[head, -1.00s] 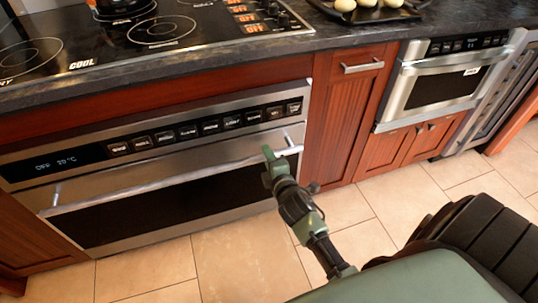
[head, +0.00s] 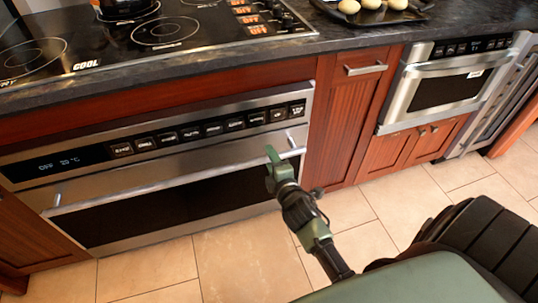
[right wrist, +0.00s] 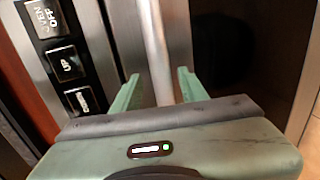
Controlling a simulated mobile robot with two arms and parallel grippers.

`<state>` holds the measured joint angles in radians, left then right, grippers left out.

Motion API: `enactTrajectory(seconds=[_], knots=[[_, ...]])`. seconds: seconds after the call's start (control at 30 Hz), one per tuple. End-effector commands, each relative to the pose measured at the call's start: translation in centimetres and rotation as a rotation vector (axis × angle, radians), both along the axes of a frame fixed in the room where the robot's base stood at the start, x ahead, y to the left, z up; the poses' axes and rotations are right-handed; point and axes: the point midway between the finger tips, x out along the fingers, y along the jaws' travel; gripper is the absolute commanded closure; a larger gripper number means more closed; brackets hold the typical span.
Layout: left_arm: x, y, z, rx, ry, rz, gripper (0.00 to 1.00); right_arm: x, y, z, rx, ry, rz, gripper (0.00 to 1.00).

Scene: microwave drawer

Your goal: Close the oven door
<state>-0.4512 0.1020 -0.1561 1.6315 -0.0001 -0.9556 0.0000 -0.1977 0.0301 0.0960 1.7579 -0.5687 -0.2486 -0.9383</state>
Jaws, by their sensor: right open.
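The oven door (head: 180,204) is a steel-framed dark glass front below the button panel in the head view. It looks upright and flush or nearly flush with the cabinet; I cannot tell whether a small gap remains. Its long bar handle (head: 160,182) runs across the top of the door. My right gripper (head: 272,160) is at the right end of the handle. In the right wrist view its two green fingers (right wrist: 158,92) are apart, with the handle bar (right wrist: 155,45) between them. Contact with the bar is unclear. My left gripper is out of view.
The oven's control panel (head: 160,143) sits just above the handle. A cooktop (head: 130,35) is set in the dark counter. A microwave drawer (head: 443,88) is at the right. The tiled floor (head: 240,258) in front of the oven is clear.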

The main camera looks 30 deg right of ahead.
Motion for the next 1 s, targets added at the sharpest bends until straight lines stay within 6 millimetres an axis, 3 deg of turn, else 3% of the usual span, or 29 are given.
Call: enactTrajectory(seconds=[0.2, 0.33, 1.0], knots=[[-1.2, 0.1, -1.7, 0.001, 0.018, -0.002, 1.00, -3.7, 0.9, 0.9, 0.000, 0.001, 0.000, 0.57], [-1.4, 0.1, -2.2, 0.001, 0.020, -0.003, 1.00, -4.9, 1.2, 1.2, 0.002, -0.001, 0.001, 0.57], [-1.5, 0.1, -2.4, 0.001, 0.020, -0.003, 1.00, -5.5, 1.4, 0.6, 0.024, 0.011, -0.003, 0.57]])
